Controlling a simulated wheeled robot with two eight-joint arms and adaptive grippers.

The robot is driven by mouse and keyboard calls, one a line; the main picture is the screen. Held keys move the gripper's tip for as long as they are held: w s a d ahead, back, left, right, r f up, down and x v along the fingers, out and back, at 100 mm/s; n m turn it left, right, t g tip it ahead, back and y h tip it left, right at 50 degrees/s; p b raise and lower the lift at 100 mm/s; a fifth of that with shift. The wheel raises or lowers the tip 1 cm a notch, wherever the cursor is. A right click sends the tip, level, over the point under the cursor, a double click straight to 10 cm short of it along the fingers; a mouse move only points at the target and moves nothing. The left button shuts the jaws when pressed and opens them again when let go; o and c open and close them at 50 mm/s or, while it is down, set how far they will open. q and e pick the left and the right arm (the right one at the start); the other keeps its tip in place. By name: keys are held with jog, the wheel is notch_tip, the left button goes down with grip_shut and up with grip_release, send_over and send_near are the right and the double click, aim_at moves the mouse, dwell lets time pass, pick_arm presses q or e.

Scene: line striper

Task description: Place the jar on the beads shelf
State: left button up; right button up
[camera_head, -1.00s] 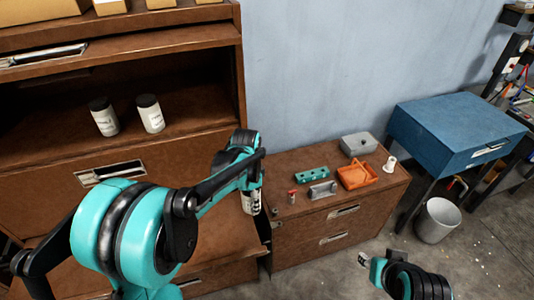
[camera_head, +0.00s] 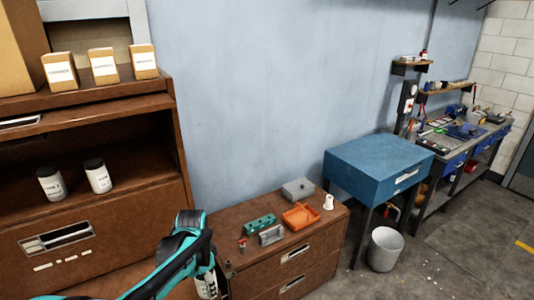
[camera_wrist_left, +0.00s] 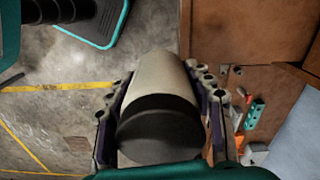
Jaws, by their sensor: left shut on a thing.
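My left gripper (camera_wrist_left: 165,120) is shut on a jar (camera_wrist_left: 160,105) with a black lid and a pale body. In the head view the held jar (camera_head: 207,287) shows partly at the bottom edge, below the left arm, in front of the low brown cabinet. Two similar white jars with black lids, a left one (camera_head: 51,183) and a right one (camera_head: 97,176), stand upright on an open shelf (camera_head: 135,165) of the tall brown cabinet. No readable label tells me which shelf is the beads shelf. My right gripper is out of view.
The low cabinet (camera_head: 265,280) carries an orange tray (camera_head: 300,217), a grey box (camera_head: 297,190), a teal block (camera_head: 259,224) and small items. A blue desk (camera_head: 375,165), a bin (camera_head: 385,248), a workbench (camera_head: 465,145) and a small wall shelf (camera_head: 410,68) lie right. Floor between is open.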

aim_at(206, 292)
pick_arm(q)
jog(key=shift+s+d+f+n, duration=0.1)
jog(key=shift+s+n, duration=0.2)
jog(key=shift+s, duration=0.15)
jog(key=shift+w+a+f+n, duration=0.1)
jog(key=shift+w+f+n, duration=0.1)
jog(key=shift+f+n, duration=0.4)
jog(key=shift+w+a+f+n, duration=0.1)
jog(key=shift+w+f+n, duration=0.05)
jog(key=shift+f+n, duration=0.4)
jog(key=shift+s+f+n, duration=0.3)
jog(key=shift+f+n, duration=0.05)
jog(key=s+f+n+b, duration=0.3)
jog(key=f+n+b, duration=0.3)
jog(key=f+b, duration=1.4)
notch_tip(206, 292, down, 4)
jog(key=shift+s+d+f, duration=0.1)
jog(key=shift+s+d, duration=0.1)
jog(key=shift+d, duration=0.05)
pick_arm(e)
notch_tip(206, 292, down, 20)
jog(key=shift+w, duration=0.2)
